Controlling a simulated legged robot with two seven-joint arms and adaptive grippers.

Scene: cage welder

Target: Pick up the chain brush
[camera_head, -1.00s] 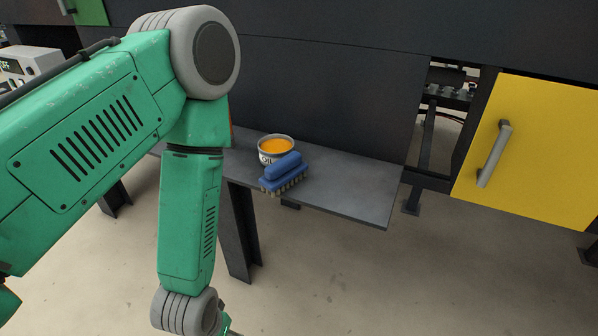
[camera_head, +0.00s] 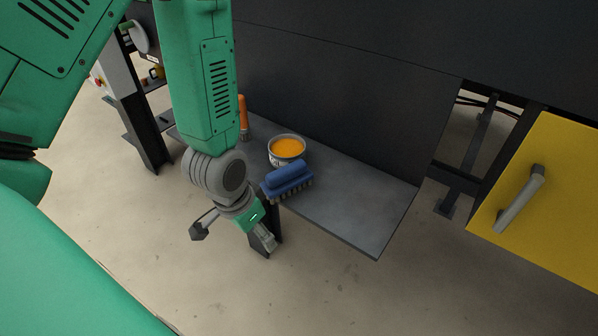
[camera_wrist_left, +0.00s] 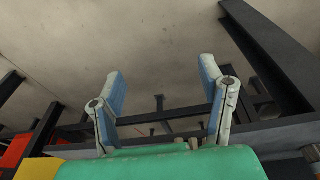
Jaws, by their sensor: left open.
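The chain brush (camera_head: 287,176), with a blue handle and bristles underneath, lies on the grey shelf (camera_head: 345,215) near its front edge, in front of the oil can. My left gripper (camera_head: 265,241) is open and empty. It hangs in front of the shelf, to the lower left of the brush and apart from it. In the left wrist view its two pale blue fingers (camera_wrist_left: 163,72) stand wide apart with only floor and dark frame bars behind them; the brush is not seen there. My right gripper is not in view.
A small can of orange oil (camera_head: 287,151) stands just behind the brush. An orange-handled tool (camera_head: 243,115) stands farther left, partly behind my arm. A dark panel (camera_head: 340,110) rises behind the shelf. The shelf's right part is clear. A yellow door (camera_head: 550,200) is at the right.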

